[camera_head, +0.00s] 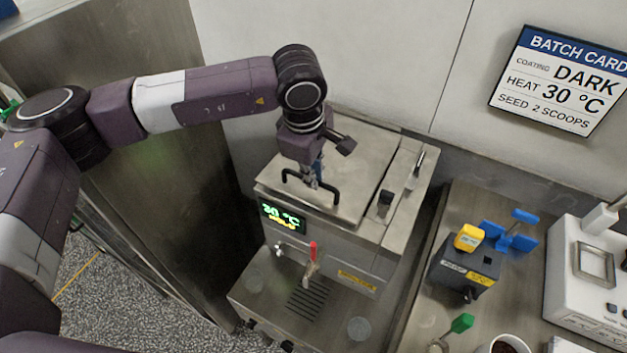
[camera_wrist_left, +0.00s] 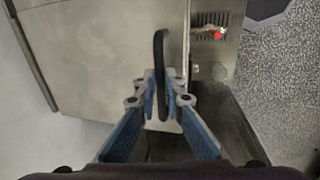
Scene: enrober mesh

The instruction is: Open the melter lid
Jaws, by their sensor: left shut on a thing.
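The melter (camera_head: 335,232) is a steel box with a flat steel lid (camera_head: 358,152) on top, which lies closed as far as I can see. A black bar handle (camera_head: 333,196) stands at the lid's front edge. My left gripper (camera_head: 314,180) comes down from above and is shut on this handle. In the left wrist view, the blue-padded fingers of the left gripper (camera_wrist_left: 166,82) close around the black handle (camera_wrist_left: 159,50), with the lid (camera_wrist_left: 100,50) beneath. My right gripper is not in view.
A green display reading 30 °C (camera_head: 283,216) and a red-handled tap (camera_head: 312,262) are on the melter's front. A steel counter (camera_head: 460,205) at right holds a dark grey box (camera_head: 464,270) and a white machine (camera_head: 590,275). A wall stands close behind.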

